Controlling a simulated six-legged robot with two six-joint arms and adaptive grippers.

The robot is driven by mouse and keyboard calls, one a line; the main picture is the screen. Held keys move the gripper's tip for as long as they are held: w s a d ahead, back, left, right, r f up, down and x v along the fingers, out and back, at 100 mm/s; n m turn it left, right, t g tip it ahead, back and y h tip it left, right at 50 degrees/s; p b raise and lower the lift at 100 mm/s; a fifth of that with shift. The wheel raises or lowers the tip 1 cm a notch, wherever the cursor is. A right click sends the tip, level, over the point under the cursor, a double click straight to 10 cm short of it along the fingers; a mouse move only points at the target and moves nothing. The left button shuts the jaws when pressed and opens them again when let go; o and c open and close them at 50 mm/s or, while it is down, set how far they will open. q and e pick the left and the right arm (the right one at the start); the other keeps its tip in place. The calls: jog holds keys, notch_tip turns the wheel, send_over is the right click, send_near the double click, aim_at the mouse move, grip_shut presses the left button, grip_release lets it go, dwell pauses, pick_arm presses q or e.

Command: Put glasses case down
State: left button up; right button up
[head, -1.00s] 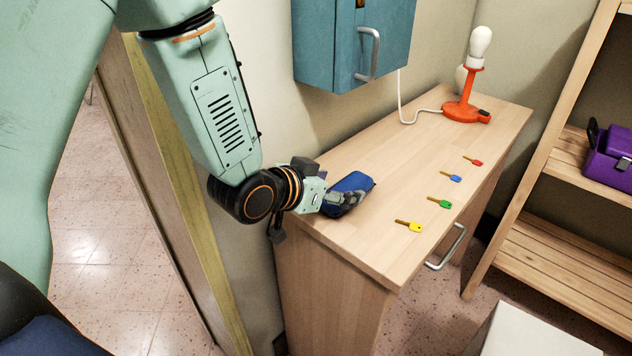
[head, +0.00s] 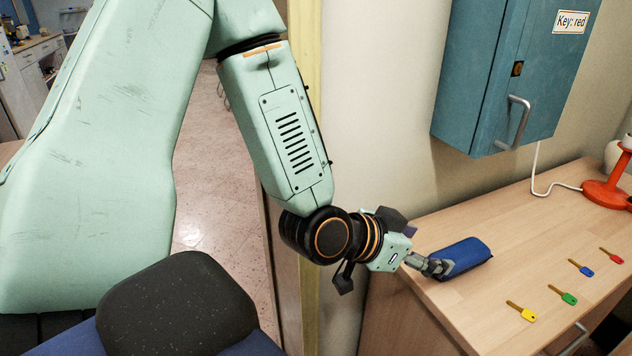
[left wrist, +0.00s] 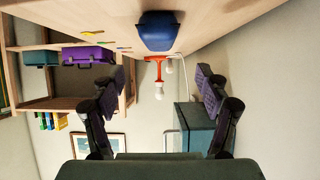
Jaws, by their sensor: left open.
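The blue glasses case (head: 464,256) lies on the wooden cabinet top, near its left end. In the left wrist view the glasses case (left wrist: 158,31) sits beyond the fingertips, on the tabletop, with the picture upside down. My left gripper (head: 438,268) is at the case's left end in the head view. In the left wrist view my left gripper (left wrist: 160,95) has its two fingers spread wide with nothing between them. The case looks clear of both fingers there. My right gripper is not in view.
Yellow (head: 521,311), green (head: 562,294), blue (head: 581,267) and red (head: 611,255) keys lie right of the case. A teal wall cabinet (head: 500,75) labelled "Key: red" hangs above. An orange lamp (head: 606,192) stands at the far right.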

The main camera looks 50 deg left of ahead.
pick_arm(q)
jog(key=s+a+f+n+g+y, duration=0.1)
jog(key=s+f+g, duration=0.2)
jog(key=s+f, duration=0.35)
jog(key=s+f+n+g+y, duration=0.1)
jog(key=s+f+g, duration=0.25)
jog(key=f, duration=0.65)
jog(key=s+a+f+n+g+y, duration=0.1)
jog(key=s+f+g, duration=0.1)
jog(key=s+f, duration=0.3)
jog(key=s+f+n+g+y, duration=0.1)
jog(key=s+f+g, duration=0.2)
jog(key=s, duration=1)
notch_tip(320, 180, down, 2)
jog(key=shift+s+a+f, duration=0.15)
jog(key=shift+a, duration=0.2)
jog(key=shift+d, duration=0.1)
